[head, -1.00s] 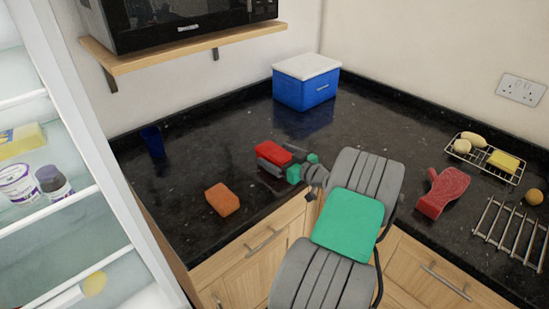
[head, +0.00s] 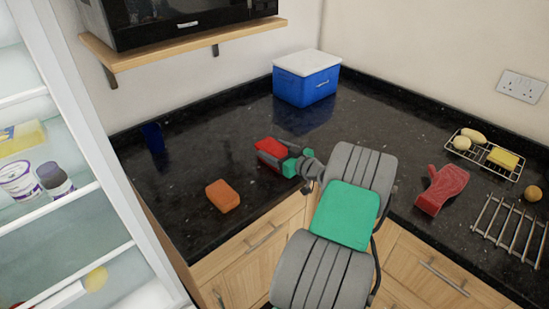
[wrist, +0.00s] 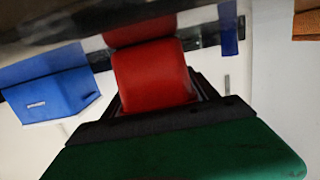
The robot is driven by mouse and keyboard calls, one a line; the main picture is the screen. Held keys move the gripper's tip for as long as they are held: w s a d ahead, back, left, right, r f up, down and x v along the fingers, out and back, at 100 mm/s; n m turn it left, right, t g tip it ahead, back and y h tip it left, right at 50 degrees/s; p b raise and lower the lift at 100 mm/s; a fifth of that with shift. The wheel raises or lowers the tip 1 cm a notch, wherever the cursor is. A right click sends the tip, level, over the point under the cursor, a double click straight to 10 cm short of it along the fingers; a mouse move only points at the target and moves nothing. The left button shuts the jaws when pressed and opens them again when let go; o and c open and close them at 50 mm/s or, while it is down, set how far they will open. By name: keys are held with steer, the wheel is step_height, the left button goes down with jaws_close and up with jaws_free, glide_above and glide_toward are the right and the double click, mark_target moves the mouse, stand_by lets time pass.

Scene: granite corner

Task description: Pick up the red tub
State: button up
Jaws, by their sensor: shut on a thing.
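The red tub (head: 271,147) is at the middle of the dark granite counter (head: 225,150), left of my arm. My gripper (head: 270,157) is shut on the tub, with its dark fingers along the tub's sides. The tub also shows between the fingers in the wrist view (wrist: 152,75), with its red reflection in the counter beside it. I cannot tell whether it touches the counter or is slightly above it. Part of the tub is hidden by the fingers.
An orange sponge-like block (head: 222,195) lies left of my gripper, near the front edge. A dark blue cup (head: 153,138) stands farther left. A blue cooler (head: 305,88) sits in the corner. A red mitt-like item (head: 441,188) and a wire rack (head: 488,157) lie right.

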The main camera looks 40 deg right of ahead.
steer(key=c, duration=0.6)
